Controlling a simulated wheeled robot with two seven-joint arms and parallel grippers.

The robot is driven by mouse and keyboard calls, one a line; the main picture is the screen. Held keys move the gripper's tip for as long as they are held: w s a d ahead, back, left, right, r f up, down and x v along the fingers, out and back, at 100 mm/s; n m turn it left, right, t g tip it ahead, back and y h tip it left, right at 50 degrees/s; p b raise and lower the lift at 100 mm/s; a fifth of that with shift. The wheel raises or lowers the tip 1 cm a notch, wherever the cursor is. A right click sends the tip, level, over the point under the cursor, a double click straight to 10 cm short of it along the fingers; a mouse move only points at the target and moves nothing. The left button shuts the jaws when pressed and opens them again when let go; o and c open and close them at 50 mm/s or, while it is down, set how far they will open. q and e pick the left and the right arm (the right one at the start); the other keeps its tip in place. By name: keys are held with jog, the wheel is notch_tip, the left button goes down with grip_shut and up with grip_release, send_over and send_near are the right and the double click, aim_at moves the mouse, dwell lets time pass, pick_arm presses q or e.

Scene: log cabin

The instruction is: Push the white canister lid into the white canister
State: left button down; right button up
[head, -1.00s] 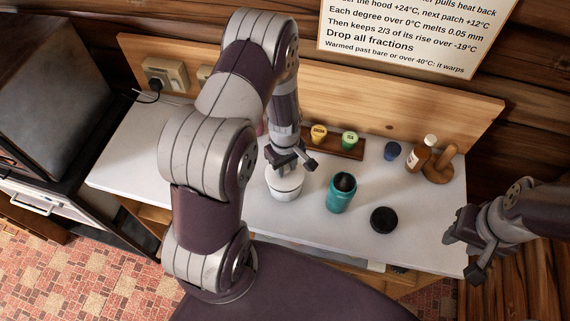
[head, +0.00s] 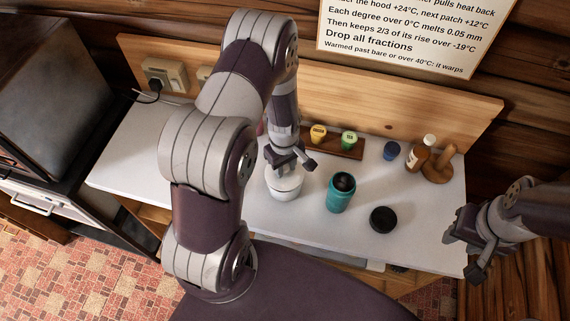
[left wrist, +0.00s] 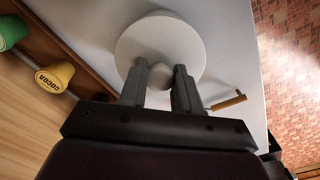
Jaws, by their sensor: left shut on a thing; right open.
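The white canister (head: 284,192) stands on the white counter. The round white lid (left wrist: 138,43) with a knob (left wrist: 160,76) fills the middle of the left wrist view and hides the canister below it. My left gripper (head: 289,161) is directly above the canister, and its fingers (left wrist: 160,72) are shut on the lid's knob. In the head view the lid is at the canister's mouth, partly covered by the gripper. I cannot tell how deep it sits. My right gripper (head: 469,250) is open and empty by the counter's right edge.
A teal jar (head: 340,196) and a black round lid (head: 383,219) stand to the right. A yellow cocoa cup (head: 318,134) and a green cup (head: 349,139) sit in a wooden rack behind.

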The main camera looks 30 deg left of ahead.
pick_arm(q)
jog(key=shift+f+b, duration=0.65)
jog(key=shift+f, duration=0.2)
jog(key=c, duration=0.7)
grip_release()
notch_tip(320, 180, up, 13)
jog(key=b, duration=0.3)
jog(key=shift+f, duration=0.15)
